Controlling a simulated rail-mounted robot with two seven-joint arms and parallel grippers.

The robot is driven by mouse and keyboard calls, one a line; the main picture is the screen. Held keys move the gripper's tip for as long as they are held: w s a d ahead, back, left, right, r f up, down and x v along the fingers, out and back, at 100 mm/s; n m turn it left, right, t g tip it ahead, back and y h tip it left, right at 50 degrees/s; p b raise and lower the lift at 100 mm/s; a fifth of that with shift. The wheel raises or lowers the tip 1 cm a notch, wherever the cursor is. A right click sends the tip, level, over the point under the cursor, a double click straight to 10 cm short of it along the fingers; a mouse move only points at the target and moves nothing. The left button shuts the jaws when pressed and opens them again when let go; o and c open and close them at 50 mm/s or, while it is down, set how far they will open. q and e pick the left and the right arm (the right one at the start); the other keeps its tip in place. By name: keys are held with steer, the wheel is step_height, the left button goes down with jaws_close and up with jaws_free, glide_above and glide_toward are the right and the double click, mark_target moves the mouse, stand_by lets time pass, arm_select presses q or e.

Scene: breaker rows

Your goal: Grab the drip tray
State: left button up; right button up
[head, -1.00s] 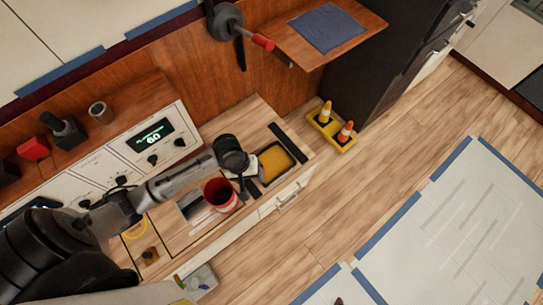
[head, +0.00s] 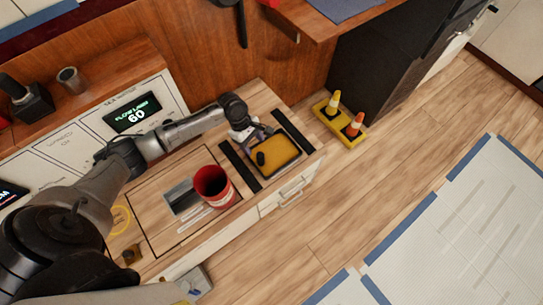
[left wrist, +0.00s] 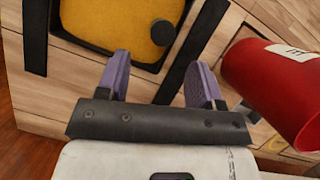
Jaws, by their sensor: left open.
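The drip tray appears to be the black-rimmed tray with a yellow inside (head: 283,150) on the wooden counter, between two black strips. It also shows at the top of the left wrist view (left wrist: 105,18). A small black knob (left wrist: 163,32) stands out over the yellow surface. My left gripper (head: 258,134) is at the tray's back edge in the head view. In the left wrist view its two purple-grey fingers (left wrist: 160,80) are apart and empty, pointing towards the tray's rim. I cannot tell whether they touch it. My right gripper is not in view.
A red cup (head: 212,187) stands on the counter close to the left of the tray and looms at the right of the left wrist view (left wrist: 270,85). A yellow holder with small cones (head: 340,122) is on the floor to the right. A wooden shelf (head: 300,17) overhangs behind.

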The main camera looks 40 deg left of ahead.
mark_target(258, 153)
arm_select(q)
steer(key=shift+x, duration=1.35)
steer(key=shift+b+x, duration=1.2)
steer(key=shift+x, duration=1.4)
steer(key=shift+s, duration=0.1)
steer(key=shift+a, duration=0.1)
steer(key=shift+c, duration=0.4)
steer(key=c, duration=0.6)
jaws_close()
